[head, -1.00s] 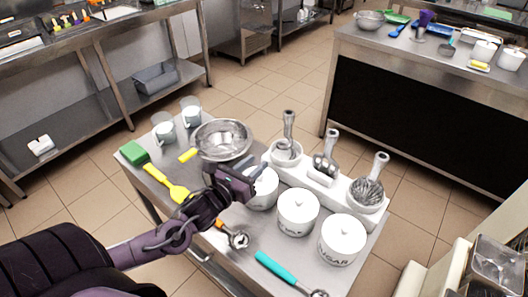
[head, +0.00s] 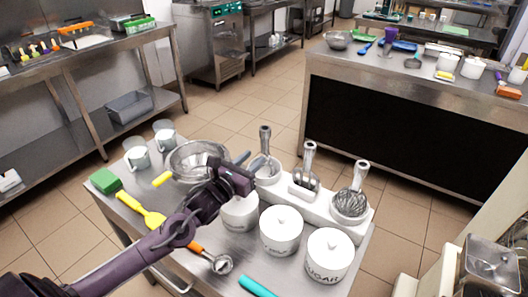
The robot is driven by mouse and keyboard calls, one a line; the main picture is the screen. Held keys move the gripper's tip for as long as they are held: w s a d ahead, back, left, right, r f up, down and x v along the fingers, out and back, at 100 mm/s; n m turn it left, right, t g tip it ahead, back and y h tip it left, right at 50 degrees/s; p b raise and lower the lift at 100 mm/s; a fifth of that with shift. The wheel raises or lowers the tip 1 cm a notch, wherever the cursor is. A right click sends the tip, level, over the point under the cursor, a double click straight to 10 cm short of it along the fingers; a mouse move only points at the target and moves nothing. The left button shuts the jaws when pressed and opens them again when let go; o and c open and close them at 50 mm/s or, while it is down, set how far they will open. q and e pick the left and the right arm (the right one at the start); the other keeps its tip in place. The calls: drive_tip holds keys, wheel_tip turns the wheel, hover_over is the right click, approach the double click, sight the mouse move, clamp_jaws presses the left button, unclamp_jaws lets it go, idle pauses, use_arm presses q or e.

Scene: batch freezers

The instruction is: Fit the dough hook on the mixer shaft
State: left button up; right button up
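A white rack (head: 334,206) on the steel table holds three upright metal attachments. The leftmost attachment (head: 265,142) looks like the dough hook, though its lower part is partly hidden. A beater (head: 308,168) stands in the middle and a wire whisk (head: 352,198) on the right. My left gripper (head: 249,161) is just left of the leftmost attachment, above the canisters. Its fingers look apart, with nothing clearly between them. A cream machine with a metal part (head: 490,262) at the lower right may be the mixer; its shaft cannot be made out. My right gripper is not in view.
White lidded canisters (head: 281,231) stand in front of the rack. A steel bowl (head: 186,162), two cups (head: 136,153), a green sponge (head: 105,181), a yellow spatula (head: 142,209), an orange-handled tool (head: 221,263) and a teal handle (head: 258,287) crowd the table.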

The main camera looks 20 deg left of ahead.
sight(263, 148)
use_arm(q)
drive_tip(key=w+b, duration=0.1)
drive_tip(key=w, duration=0.1)
drive_tip(key=w+b, duration=0.1)
drive_tip(key=w+d, duration=0.1)
drive_tip(key=w, duration=0.1)
drive_tip(key=shift+w+f+b, duration=0.1)
drive_tip(key=shift+w+b, duration=0.25)
drive_tip(key=shift+b, duration=0.05)
drive_tip(key=shift+w, duration=0.45)
drive_tip(key=c, duration=0.7)
drive_tip(key=shift+r, duration=0.25)
